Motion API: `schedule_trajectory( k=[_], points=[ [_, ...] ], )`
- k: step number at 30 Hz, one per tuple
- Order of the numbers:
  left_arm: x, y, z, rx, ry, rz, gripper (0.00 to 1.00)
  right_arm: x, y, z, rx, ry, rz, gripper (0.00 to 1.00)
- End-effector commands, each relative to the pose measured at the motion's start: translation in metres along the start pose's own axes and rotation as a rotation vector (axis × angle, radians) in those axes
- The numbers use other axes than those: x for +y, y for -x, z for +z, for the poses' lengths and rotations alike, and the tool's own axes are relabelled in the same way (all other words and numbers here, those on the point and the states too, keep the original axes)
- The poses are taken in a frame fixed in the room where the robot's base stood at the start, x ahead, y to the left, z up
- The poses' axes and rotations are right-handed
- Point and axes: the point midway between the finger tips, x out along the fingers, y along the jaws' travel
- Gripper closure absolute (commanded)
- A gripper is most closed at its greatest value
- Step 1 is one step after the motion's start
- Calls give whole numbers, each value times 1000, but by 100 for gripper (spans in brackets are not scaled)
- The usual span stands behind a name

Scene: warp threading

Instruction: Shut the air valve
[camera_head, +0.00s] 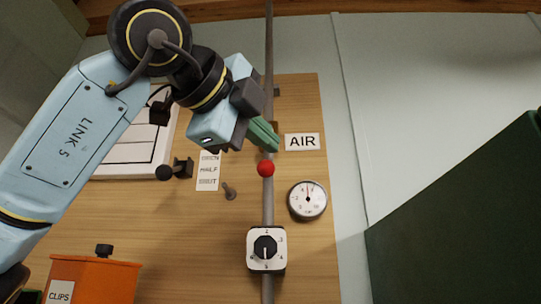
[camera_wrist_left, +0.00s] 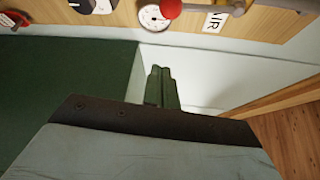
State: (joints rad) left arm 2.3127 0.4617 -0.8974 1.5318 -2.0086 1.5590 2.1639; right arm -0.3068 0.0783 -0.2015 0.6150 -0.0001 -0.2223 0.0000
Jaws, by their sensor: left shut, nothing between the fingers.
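The air valve shows as a red knob (camera_head: 266,168) in front of a vertical grey pipe, just below and left of the AIR label (camera_head: 302,142). In the left wrist view the red knob (camera_wrist_left: 170,8) sits at the top edge, beside a grey bar. The valve body is partly hidden behind my gripper in the head view. My left gripper (camera_head: 264,135) has its green fingers shut and empty, just above the red knob in the picture. I cannot tell whether they touch the valve. In the left wrist view its fingers (camera_wrist_left: 161,88) are together. My right gripper is out of view.
A round gauge (camera_head: 307,201) and a white dial box (camera_head: 266,250) are below on the wooden board. A partly hidden lettered plate (camera_head: 208,171), a black knob (camera_head: 165,172) and a peg (camera_head: 229,191) are left. An orange clips box (camera_head: 93,278) is lower left; a dark green block (camera_head: 470,210) is right.

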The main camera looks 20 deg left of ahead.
Motion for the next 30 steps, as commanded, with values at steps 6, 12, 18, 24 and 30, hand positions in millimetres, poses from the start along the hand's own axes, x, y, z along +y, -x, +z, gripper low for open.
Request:
schedule_trajectory(
  k=[6, 12, 18, 24, 30],
  points=[
    [-2, -31, 0, 1, 0, 4, 100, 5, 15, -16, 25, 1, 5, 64],
    [-3, -75, 0, 1, 0, 5, 100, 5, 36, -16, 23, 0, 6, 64],
    [-4, -92, 16, -3, 1, -2, 100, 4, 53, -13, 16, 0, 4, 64],
    [-2, -86, 34, 0, 1, 0, 100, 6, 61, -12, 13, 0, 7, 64],
    [0, -84, 38, 2, 0, 1, 100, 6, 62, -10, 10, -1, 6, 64]
  ],
)
